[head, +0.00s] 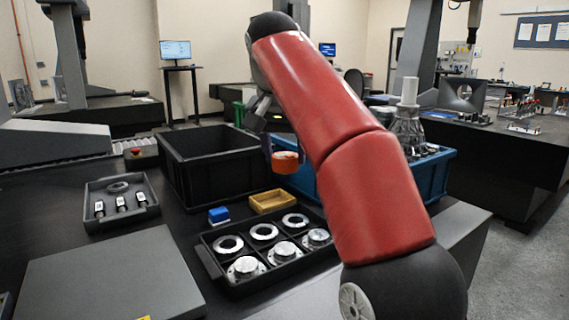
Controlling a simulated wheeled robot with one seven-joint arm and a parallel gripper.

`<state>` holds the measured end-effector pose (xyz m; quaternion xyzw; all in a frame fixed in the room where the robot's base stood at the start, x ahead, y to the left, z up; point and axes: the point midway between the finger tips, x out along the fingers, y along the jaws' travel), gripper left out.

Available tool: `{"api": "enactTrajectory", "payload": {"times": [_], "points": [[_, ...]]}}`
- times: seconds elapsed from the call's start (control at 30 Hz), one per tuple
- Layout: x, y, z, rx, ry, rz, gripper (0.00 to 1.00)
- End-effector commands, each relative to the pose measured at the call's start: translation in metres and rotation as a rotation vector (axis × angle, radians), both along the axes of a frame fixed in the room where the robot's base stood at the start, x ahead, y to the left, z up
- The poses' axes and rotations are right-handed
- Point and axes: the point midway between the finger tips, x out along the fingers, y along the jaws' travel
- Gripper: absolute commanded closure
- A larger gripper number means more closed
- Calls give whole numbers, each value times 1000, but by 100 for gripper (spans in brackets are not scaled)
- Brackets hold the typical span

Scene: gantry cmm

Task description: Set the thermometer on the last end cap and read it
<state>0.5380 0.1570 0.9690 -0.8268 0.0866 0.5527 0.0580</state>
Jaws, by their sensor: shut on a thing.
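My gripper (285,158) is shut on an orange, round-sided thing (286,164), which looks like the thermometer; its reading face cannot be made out. A black compartment tray (213,264) below holds silver round parts in two rows. The near row has raised caps (245,267), (285,251) and (317,237), which look like the end caps. The far row has flatter rings (228,244), (264,231) and (295,219). I cannot tell which cap is the last.
The black bin (205,165) and blue crate (440,180) stand behind the tray. A small blue block (218,215) and a yellow tray (271,201) lie between. A grey tray (92,191) with gauges is at left. A grey plate (110,280) fills the front left.

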Motion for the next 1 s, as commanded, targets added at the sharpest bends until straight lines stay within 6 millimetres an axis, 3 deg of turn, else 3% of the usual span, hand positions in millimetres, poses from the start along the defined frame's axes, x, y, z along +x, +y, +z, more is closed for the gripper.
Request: {"api": "enactTrajectory", "payload": {"times": [0.1,0.2,0.4,0.53,0.73,0.8,1.0], "points": [[4,-4,15,1,1,-1,80],[17,-23,19,1,5,9,80],[46,-68,20,0,3,51,80],[53,-79,14,-1,1,69,80],[52,-80,-12,-1,2,71,80],[52,-80,-41,-1,3,71,80],[52,-80,-93,-2,2,71,80]]}}
